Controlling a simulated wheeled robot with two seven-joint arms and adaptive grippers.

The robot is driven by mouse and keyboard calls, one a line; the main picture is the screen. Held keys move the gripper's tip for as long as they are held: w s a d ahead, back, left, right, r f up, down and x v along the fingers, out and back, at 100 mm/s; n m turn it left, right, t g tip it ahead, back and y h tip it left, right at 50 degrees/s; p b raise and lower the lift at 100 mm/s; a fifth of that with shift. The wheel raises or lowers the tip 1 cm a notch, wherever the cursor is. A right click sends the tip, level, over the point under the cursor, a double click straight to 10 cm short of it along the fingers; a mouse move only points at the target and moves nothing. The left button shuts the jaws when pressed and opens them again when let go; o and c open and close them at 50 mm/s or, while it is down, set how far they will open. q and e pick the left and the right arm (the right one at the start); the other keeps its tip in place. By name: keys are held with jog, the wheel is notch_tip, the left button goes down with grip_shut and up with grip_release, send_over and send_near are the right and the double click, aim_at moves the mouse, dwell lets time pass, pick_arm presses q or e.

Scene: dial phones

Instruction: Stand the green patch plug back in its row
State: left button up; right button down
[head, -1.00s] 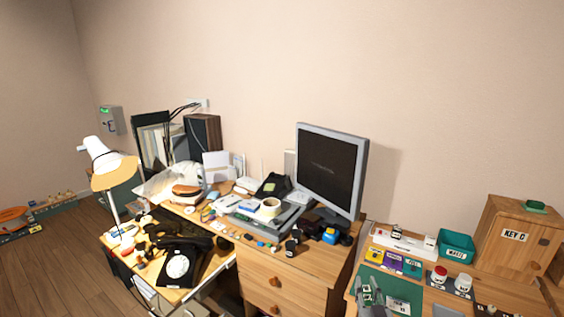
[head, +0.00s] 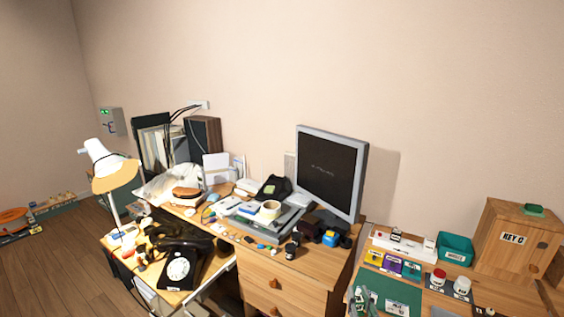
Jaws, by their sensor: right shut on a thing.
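A pale labelled card (head: 397,307) lies on the mat to the right of the gripper. My left gripper is not in view.
A teal bin (head: 456,247), red-topped jar (head: 438,277), white-topped jar (head: 462,286) and KEY C cabinet (head: 512,240) stand right. A monitor (head: 330,175) rises left.

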jog(key=shift+a+r, duration=0.1)
jog(key=shift+r, duration=0.05)
jog(key=shift+a+r+n+y, duration=0.4)
jog(key=shift+a+r+y, duration=0.15)
jog(key=shift+a, duration=0.2)
jog(key=s+d+f+h, duration=0.1)
jog(key=s+f, duration=0.3)
jog(key=f, duration=0.3)
jog(key=shift+s+d+f+m, duration=0.15)
jog(key=shift+s+d+m, duration=0.2)
jog(key=shift+m, duration=0.05)
dwell(2.2)
